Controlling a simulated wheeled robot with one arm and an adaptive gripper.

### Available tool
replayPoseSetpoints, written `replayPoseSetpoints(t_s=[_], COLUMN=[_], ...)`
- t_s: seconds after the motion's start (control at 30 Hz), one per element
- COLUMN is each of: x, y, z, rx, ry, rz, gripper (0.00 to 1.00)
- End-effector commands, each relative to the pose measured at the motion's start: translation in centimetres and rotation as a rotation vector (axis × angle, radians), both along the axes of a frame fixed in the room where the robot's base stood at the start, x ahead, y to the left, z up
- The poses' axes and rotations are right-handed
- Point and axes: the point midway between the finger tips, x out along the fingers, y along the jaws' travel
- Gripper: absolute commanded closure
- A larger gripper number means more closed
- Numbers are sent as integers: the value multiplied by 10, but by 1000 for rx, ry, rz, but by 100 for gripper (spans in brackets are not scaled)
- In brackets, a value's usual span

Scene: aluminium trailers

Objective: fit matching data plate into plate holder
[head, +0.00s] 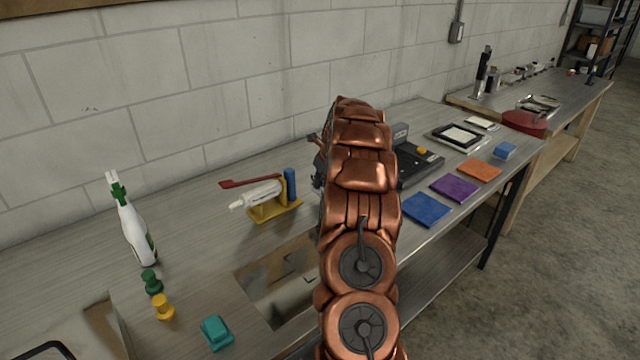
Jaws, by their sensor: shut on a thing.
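My copper arm rises through the middle of the head view and hides much of the bench behind it. Only a dark edge of my gripper (317,160) shows at the arm's left side. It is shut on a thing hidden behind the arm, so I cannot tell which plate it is. A black frame with a pale plate inside (459,136) lies on the bench at right, and a small whitish plate (482,123) lies behind it. A dark grey device (418,166) with a yellow block stands partly behind my arm. I cannot tell which is the plate holder.
Flat blue (426,209), purple (454,188) and orange (479,170) squares lie along the front edge. A yellow stand (273,209) with a white tube stands left of my arm. A spray bottle (136,228) and a teal block (216,332) are farther left, beside a bench opening.

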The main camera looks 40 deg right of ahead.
Motion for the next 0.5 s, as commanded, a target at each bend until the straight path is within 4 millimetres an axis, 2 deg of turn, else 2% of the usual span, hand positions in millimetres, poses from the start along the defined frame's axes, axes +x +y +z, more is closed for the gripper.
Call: replayPoseSetpoints(t_s=[0.17,0.5], x=[-1,0], y=[1,1], z=[-16,-18], rx=[3,1], ry=[4,2], rz=[1,0], gripper=[100,100])
